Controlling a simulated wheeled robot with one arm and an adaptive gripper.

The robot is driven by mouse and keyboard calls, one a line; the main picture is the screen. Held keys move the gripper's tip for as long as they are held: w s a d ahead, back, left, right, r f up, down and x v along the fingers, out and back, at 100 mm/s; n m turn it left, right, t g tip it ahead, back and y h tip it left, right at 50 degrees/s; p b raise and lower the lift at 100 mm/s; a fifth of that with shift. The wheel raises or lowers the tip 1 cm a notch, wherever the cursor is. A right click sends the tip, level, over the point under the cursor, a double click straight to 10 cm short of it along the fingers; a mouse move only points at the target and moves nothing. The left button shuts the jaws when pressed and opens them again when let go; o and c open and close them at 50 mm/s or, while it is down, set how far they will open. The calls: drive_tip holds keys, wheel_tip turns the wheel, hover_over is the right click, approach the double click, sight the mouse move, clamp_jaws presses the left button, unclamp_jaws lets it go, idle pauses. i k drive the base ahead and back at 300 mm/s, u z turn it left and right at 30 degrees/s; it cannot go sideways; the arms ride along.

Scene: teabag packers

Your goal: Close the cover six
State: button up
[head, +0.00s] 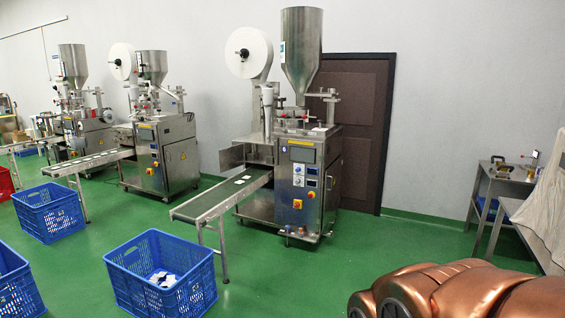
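No cover marked six can be made out in the head view. The nearest teabag packer (306,222) stands right of the middle, a steel cabinet with a tall hopper (300,45) and a white paper roll (246,52). A steel panel (231,157) sticks out at its left side above the conveyor; I cannot tell if it is a cover. A second packer (176,158) and a third packer (76,135) stand further left. Whether their covers are open is too small to tell. My gripper is not in view.
Conveyors (215,202) slope out from the packers. Blue crates (140,295) stand on the green floor near the conveyor ends, the nearest with white packets inside. A brown door (365,120) is behind the nearest packer. A table (508,178) stands at right. Floor right of the nearest packer is clear.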

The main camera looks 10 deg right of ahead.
sight(231, 158)
drive_tip(key=z, duration=0.4)
drive_tip(key=k, duration=0.5)
drive_tip(key=z, duration=0.5)
drive_tip(key=i, duration=2.45)
drive_tip(key=u, duration=0.7)
drive_tip(key=i, duration=2.15)
drive_tip(key=u, duration=0.8)
drive_tip(key=i, duration=2.35)
drive_tip(key=u, duration=0.35)
